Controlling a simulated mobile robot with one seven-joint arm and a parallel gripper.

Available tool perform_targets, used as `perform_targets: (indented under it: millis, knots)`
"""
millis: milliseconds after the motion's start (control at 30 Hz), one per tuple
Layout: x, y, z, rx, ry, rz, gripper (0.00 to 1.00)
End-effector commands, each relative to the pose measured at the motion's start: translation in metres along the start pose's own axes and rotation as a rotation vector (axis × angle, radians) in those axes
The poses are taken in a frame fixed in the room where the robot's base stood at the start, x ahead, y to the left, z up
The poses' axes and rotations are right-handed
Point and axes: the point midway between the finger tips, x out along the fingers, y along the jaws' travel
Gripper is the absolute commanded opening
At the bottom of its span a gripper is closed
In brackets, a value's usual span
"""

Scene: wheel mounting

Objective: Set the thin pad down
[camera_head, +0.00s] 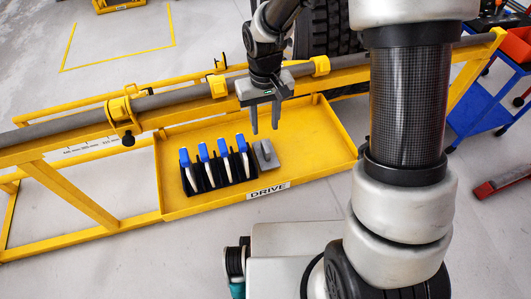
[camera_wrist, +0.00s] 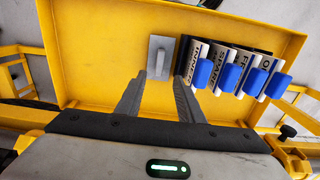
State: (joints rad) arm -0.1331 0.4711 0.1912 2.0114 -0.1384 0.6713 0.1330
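A grey pad (camera_head: 266,157) with a raised grip lies flat on the yellow tray, just right of the black rack. I take it to be the thin pad; no label on it is legible. In the wrist view the pad (camera_wrist: 161,44) lies beyond my fingertips, roughly centred between them. My gripper (camera_head: 265,129) is above the tray with its two fingers apart and pointing down. In the wrist view the gripper (camera_wrist: 158,88) shows an empty gap between the fingers. The fingers appear clear of the pad.
The yellow tray (camera_head: 320,150) is marked DRIVE. Its right part is bare. The black rack (camera_head: 222,172) holds several white pieces with blue handles (camera_wrist: 228,77), close beside the pad. A grey bar (camera_head: 170,98) on a yellow frame runs behind the tray. A blue cart (camera_head: 485,110) stands at right.

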Motion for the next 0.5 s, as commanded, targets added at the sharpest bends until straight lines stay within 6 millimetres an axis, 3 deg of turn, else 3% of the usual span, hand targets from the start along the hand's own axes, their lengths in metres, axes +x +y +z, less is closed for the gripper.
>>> perform_targets:
  millis: [100, 500]
  knots:
    - [0.024, 0.0, 0.001, -0.002, -0.003, 0.0, 0.34]
    - [0.055, 0.001, 0.003, 0.0, -0.002, 0.0, 0.34]
